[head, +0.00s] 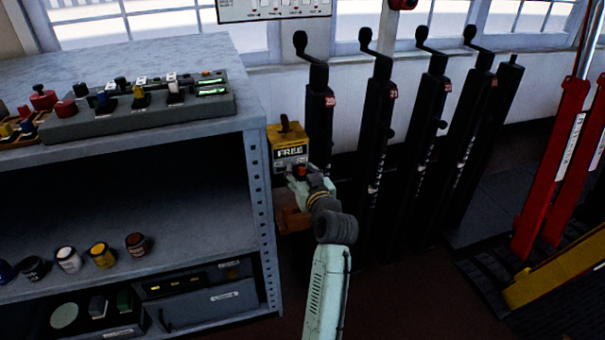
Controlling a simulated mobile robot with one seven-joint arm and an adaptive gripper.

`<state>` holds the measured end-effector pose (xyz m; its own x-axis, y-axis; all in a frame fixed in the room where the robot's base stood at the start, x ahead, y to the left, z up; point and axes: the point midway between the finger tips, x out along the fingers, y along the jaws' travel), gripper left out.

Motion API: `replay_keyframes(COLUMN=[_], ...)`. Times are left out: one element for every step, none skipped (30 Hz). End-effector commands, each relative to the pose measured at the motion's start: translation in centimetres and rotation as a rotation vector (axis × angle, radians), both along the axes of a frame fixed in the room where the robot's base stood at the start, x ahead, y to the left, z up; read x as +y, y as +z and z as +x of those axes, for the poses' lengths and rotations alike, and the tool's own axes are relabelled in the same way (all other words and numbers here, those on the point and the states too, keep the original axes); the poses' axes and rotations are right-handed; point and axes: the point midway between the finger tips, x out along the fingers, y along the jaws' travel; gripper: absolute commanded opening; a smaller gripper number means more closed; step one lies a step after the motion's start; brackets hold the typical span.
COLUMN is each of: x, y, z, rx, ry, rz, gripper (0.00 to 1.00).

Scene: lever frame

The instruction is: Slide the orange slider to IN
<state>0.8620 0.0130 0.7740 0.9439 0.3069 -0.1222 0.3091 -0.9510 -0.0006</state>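A small yellow box (276,138) with a dark knob on top and a plate reading "FREE" (290,153) stands just right of the grey shelf. A small orange-red piece (301,171) shows below the plate, right at my gripper. It may be the orange slider. I can read no "IN" mark. My gripper (298,175) is at the lower front of the box, at the end of my arm that reaches up from the bottom of the view. Its fingers are too small and partly hidden, so I cannot tell whether it touches or holds the orange piece.
Several tall black levers (376,110) with cranked handles stand close to the right of the box. A grey shelf (180,135) with a control panel (140,112) and jars is on the left.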

Motion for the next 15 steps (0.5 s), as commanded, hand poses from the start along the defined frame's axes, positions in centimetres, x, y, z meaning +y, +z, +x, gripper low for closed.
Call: replay_keyframes(x=[0.1, 0.11, 0.11, 0.11, 0.12, 0.13, 0.13, 0.13, 0.14, 0.15, 0.15, 0.16, 0.16, 0.18, 0.21], y=[0.44, 0.44, 0.46, 0.46, 0.47, 0.48, 0.49, 0.49, 0.5, 0.51, 0.52, 0.52, 0.53, 0.54, 0.55], z=[0.17, 0.17, 0.17, 0.17, 0.17, 0.17, 0.17, 0.18, 0.18, 0.18, 0.18, 0.18, 0.18, 0.18, 0.17], rx=[-0.01, -0.01, -0.01, -0.01, -0.01, -0.01, -0.011, -0.011, -0.011, -0.011, -0.011, -0.011, -0.011, -0.011, -0.011], ry=[-0.001, -0.001, -0.001, -0.001, -0.001, -0.001, -0.001, -0.001, 0.0, 0.0, 0.0, 0.0, 0.0, 0.0, 0.0], rz=[0.001, 0.001, 0.001, 0.001, 0.0, 0.0, 0.0, 0.0, 0.001, 0.001, 0.001, 0.001, 0.001, 0.001, 0.001], gripper=[0.3, 0.3, 0.3, 0.29, 0.29, 0.29, 0.29, 0.29, 0.29, 0.29, 0.29, 0.29, 0.29, 0.29, 0.29])
